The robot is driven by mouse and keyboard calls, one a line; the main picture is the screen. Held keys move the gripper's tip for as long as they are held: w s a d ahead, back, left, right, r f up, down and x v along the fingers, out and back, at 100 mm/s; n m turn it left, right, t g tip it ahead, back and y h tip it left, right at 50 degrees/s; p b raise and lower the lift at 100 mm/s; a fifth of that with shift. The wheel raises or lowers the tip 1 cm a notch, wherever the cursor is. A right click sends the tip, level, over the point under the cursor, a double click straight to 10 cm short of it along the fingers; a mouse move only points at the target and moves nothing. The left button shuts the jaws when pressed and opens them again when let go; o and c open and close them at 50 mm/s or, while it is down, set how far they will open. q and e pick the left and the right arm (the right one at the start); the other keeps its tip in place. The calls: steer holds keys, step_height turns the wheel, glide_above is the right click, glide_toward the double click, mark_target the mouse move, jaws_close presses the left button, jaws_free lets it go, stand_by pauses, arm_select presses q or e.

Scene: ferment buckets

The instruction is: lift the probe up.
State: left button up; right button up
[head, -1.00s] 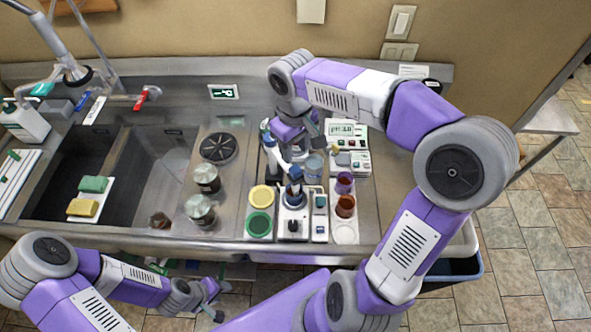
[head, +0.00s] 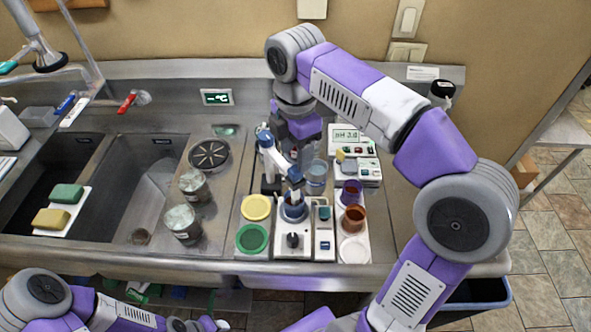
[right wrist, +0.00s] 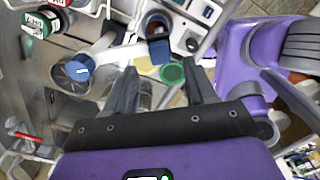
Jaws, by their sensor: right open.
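What looks like the probe (head: 273,157), a blue and white slanted arm with a dark lower end, stands over a dark blue cup (head: 293,208) on a white stirrer base (head: 292,245). I cannot tell how far its tip is inside the cup. The cup also shows in the right wrist view (right wrist: 158,25). My right gripper (head: 294,150) points down just beside the probe's upper part. In the right wrist view its fingers (right wrist: 163,88) are apart, with nothing clearly between them. My left gripper (head: 207,324) is cut off at the bottom edge.
A pH meter (head: 346,140) stands behind the cups. A clear beaker (head: 316,180) is close to the right gripper. Purple (head: 351,190) and amber (head: 354,218) cups stand right. Yellow (head: 256,207) and green (head: 252,238) lids lie left, near two jars (head: 183,223). The sink (head: 130,185) is further left.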

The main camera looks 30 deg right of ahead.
mark_target(295, 170)
step_height(295, 170, down, 5)
steer(key=shift+f+b, duration=0.1)
steer(key=shift+b, duration=0.7)
jaws_close()
